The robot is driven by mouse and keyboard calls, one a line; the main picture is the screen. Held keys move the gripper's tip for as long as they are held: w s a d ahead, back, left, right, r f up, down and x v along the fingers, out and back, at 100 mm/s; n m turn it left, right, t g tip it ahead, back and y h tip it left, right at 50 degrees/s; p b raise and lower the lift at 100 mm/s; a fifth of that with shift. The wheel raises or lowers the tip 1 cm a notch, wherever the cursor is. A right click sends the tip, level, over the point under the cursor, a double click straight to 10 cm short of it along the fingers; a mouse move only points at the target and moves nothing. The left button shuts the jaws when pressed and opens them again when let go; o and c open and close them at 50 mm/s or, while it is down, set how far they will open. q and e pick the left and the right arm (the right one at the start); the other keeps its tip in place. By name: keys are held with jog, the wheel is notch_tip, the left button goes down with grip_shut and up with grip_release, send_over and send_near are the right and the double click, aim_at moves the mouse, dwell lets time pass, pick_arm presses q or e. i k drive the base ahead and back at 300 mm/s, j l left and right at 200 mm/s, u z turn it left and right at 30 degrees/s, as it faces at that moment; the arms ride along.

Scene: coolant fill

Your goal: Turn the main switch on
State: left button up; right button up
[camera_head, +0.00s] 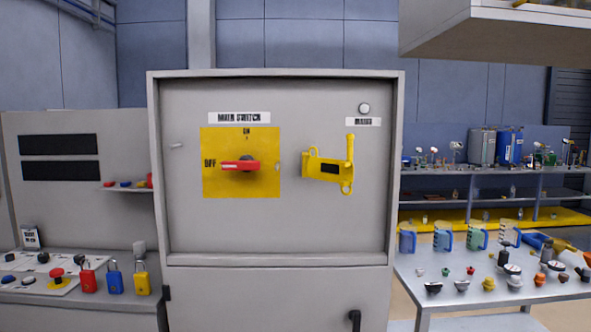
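The main switch is a red handle (240,165) on a square yellow plate (218,186), under a label reading MAIN SWITCH (239,118). The handle lies horizontal, with its left end toward the word OFF. The word ON stands at the top of the plate. The plate is on the front of a grey cabinet (300,235) in the middle of the view. Neither of my grippers shows in this view.
A yellow lockout hasp (328,168) hangs right of the switch, below a small round lamp (364,108). Red, blue and yellow padlocks (115,281) stand on the left bench. A right table (410,290) holds several knobs. A grey overhang (500,32) is at upper right.

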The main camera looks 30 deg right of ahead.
aim_at(246, 164)
jog(key=l+u, duration=0.4)
jog(key=l, duration=0.4)
jog(key=l+u, duration=0.35)
jog(key=l, duration=1.2)
jog(key=k+l+u, duration=0.1)
jog(key=l, duration=0.6)
jog(key=k+l, duration=0.15)
jog(key=l, duration=0.6)
